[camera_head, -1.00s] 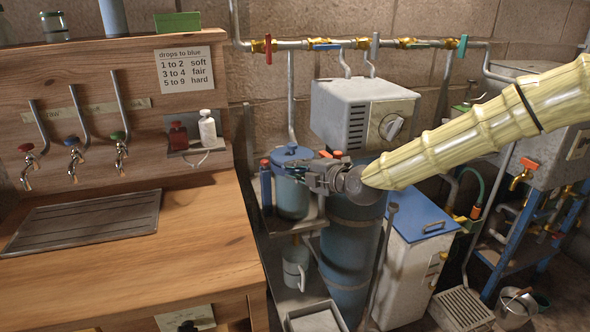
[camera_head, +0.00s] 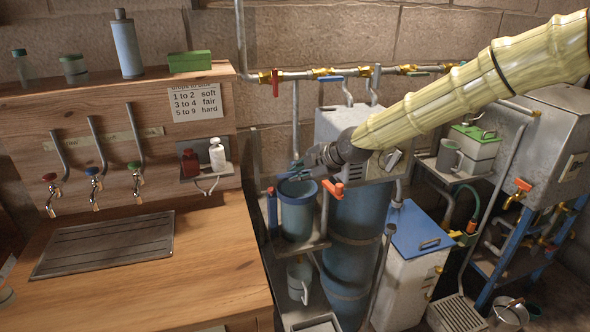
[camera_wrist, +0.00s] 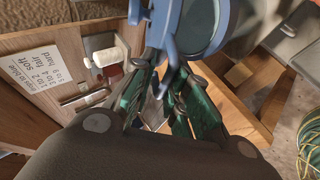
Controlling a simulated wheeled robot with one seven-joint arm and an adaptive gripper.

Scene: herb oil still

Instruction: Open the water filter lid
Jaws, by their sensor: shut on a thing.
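The water filter (camera_head: 298,218) is a blue-grey canister on a small metal shelf in the head view. Its blue rim shows with an open mouth facing up. My gripper (camera_head: 308,164) is just above the rim, reaching in from the right. In the wrist view my gripper (camera_wrist: 167,68) has its green-padded fingers closed around part of a blue lid (camera_wrist: 168,42). The lid looks raised and tilted off the rim, though my gripper hides much of it in the head view. The filter's round rim (camera_wrist: 228,25) lies beyond it in the wrist view.
A wooden counter (camera_head: 205,255) with taps is at left. A bottle shelf (camera_head: 207,171) holds a red and a white bottle. A grey heater box (camera_head: 335,125) and a tall blue cylinder (camera_head: 355,215) stand close behind and right. Pipes with valves (camera_head: 276,80) run along the wall.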

